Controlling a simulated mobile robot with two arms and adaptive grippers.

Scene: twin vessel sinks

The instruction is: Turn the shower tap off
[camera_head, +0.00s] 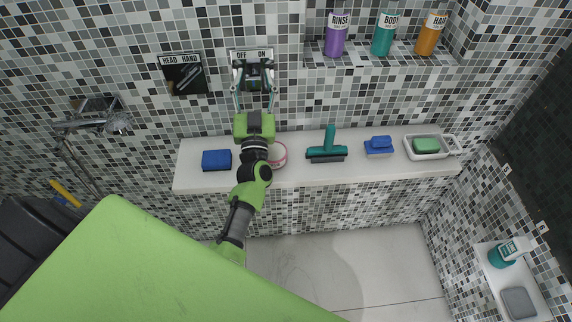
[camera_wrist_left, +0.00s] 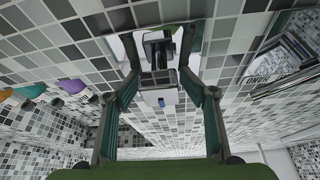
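The shower tap (camera_head: 254,71) is a dark fixture on the tiled wall, under a white sign (camera_head: 251,55) marked OFF and ON. My left gripper (camera_head: 254,84) is in front of it with its two fingers spread, one on each side of the tap. In the left wrist view the tap (camera_wrist_left: 160,68) shows between the fingertips (camera_wrist_left: 162,50), with a small blue mark on it. A gap shows on each side; contact is not clear. The turn of the tap is hard to tell. My right gripper is not in view.
The ledge (camera_head: 300,177) below holds a blue block (camera_head: 216,160), a round tin (camera_head: 277,155), a teal squeegee (camera_head: 327,148), a blue brush (camera_head: 380,146) and a soap dish (camera_head: 448,150). A HEAD/HAND panel (camera_head: 184,78) and shower head (camera_head: 118,123) are left; bottles (camera_head: 383,36) stand upper right.

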